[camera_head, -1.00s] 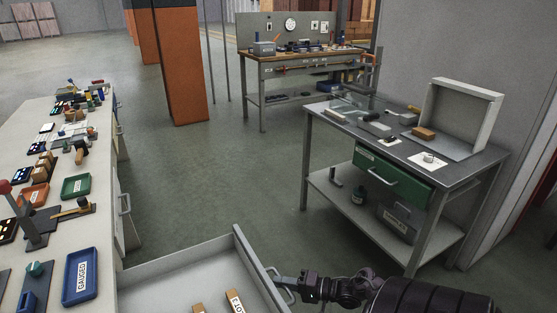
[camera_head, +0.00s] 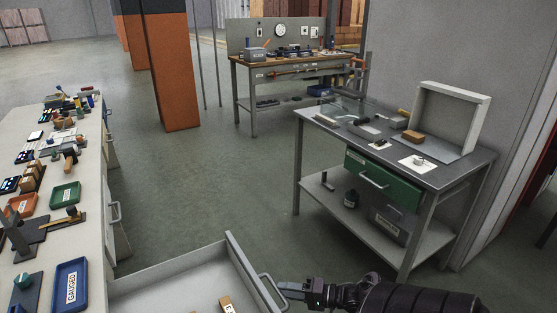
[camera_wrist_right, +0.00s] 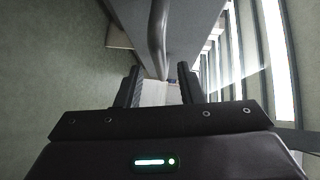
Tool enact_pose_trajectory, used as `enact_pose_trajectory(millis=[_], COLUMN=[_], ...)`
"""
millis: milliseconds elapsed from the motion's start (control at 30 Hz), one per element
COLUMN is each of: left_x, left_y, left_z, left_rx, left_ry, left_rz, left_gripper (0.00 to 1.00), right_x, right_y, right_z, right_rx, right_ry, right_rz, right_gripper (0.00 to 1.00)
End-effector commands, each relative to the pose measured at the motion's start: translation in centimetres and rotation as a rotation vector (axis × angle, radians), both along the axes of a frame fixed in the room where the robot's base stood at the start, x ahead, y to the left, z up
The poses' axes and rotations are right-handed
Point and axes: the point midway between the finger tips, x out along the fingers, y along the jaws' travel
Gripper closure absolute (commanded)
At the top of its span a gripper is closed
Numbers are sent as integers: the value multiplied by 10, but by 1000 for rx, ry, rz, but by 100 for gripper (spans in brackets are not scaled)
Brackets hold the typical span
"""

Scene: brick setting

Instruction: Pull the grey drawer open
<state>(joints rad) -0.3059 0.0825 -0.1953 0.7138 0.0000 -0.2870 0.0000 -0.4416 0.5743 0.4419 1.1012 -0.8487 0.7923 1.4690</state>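The grey drawer (camera_head: 191,265) stands pulled out from the long bench at the bottom of the head view, with its inside showing. Its bar handle (camera_head: 268,287) is on the front panel, facing right; the bar also shows in the right wrist view (camera_wrist_right: 157,35). My right gripper (camera_head: 284,286) is at the handle's outer side. In the right wrist view its two fingers (camera_wrist_right: 159,86) are apart, with the bar just ahead of and between their tips. Whether they touch it I cannot tell. My left gripper is not in view.
A labelled wooden block (camera_head: 227,304) lies in the drawer. The long bench (camera_head: 88,226) at left carries trays and tools. A steel table (camera_head: 452,175) with a green drawer (camera_head: 384,181) stands at right. Open floor (camera_head: 190,190) lies between them.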

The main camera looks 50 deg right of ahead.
Motion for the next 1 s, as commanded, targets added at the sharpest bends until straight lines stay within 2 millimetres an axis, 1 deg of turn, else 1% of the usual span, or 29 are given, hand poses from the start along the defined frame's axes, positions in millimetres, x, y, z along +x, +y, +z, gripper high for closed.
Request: enact_pose_trajectory(millis=[33, 100, 200, 300, 767, 900, 1000], left_x=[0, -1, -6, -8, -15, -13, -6], left_y=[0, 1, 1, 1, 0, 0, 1], left_z=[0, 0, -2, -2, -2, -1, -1], left_rx=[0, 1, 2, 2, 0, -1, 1], left_ry=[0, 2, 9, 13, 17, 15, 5], left_rz=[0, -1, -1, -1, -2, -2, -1], left_gripper=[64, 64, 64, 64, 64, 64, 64], right_x=[-10, -20, -31, -37, -39, -39, -39], right_y=[-3, -8, -12, -15, -16, -16, -16], right_z=[0, 2, 4, 6, 6, 6, 6], right_rx=[-1, -1, 0, 0, 0, 0, 0], right_ry=[4, 3, 3, 0, -1, -1, 0], right_rz=[0, 0, 1, 1, 1, 1, 1], right_gripper=[66, 66, 66, 66, 66, 66, 66])
